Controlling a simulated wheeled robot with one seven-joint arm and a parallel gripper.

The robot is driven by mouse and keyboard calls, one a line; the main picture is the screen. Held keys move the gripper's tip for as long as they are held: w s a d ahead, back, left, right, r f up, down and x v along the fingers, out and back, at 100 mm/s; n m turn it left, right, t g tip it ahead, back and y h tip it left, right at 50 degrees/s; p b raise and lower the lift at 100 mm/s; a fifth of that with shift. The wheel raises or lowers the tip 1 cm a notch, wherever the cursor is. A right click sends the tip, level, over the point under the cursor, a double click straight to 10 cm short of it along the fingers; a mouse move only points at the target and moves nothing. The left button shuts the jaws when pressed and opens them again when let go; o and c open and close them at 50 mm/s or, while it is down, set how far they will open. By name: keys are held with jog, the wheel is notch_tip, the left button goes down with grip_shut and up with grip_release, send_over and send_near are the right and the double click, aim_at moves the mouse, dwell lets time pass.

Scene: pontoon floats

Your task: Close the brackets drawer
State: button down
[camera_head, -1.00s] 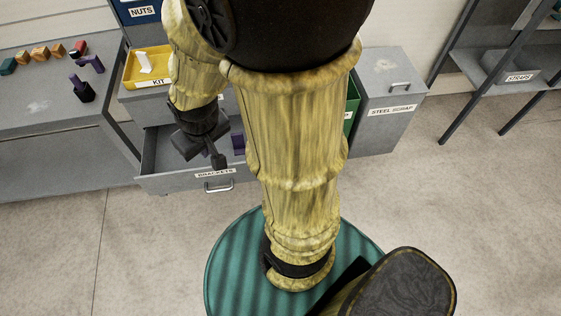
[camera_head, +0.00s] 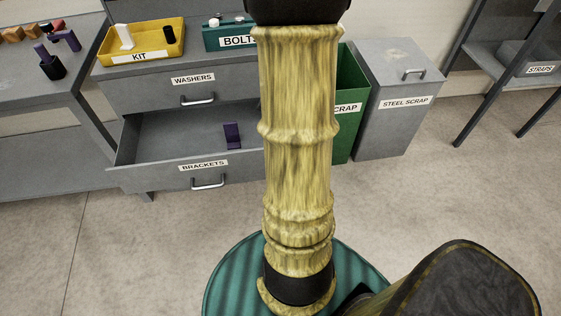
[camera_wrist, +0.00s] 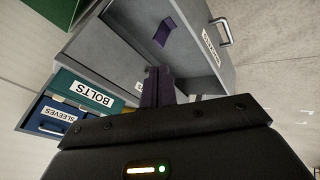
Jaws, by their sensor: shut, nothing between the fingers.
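The grey brackets drawer (camera_head: 150,177) stands pulled out below the washers drawer (camera_head: 150,91) in the head view. A purple bracket (camera_head: 232,136) is inside it. The brackets drawer's handle (camera_head: 208,182) is on its front, under the label. In the wrist view the open drawer (camera_wrist: 197,75) appears rotated, with its handle (camera_wrist: 221,32) at upper right and the purple bracket (camera_wrist: 164,31) inside. My gripper (camera_wrist: 160,72) shows there with its fingers shut together and empty, seen against the drawer unit. Any contact is unclear. The head view does not show my gripper.
A yellow kit tray (camera_head: 143,55) and a green bolts bin (camera_head: 226,37) sit on top of the unit. A green scrap bin (camera_head: 350,90) and a grey steel scrap bin (camera_head: 395,125) stand right of it. Floor in front is clear.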

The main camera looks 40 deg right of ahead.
jog(key=s+d+f+n+y+b, duration=0.1)
jog(key=s+d+f+b, duration=0.1)
jog(key=f+b, duration=0.3)
jog(key=s+d+f+n+y+b, duration=0.1)
jog(key=s+d+f+n+b, duration=0.1)
jog(key=f, duration=0.8)
jog(key=s+d+b, duration=0.1)
jog(key=s+b, duration=0.1)
jog(key=s, duration=0.1)
jog(key=shift+n+y+b, duration=0.3)
jog(key=shift+b, duration=0.1)
jog(key=shift+f, duration=0.1)
jog(key=w+d+f+b, duration=0.1)
jog(key=w+f+b, duration=0.3)
jog(key=w+f, duration=0.4)
jog(key=shift+w+d+b, duration=0.3)
jog(key=shift+w+d, duration=0.05)
jog(key=shift+w, duration=0.4)
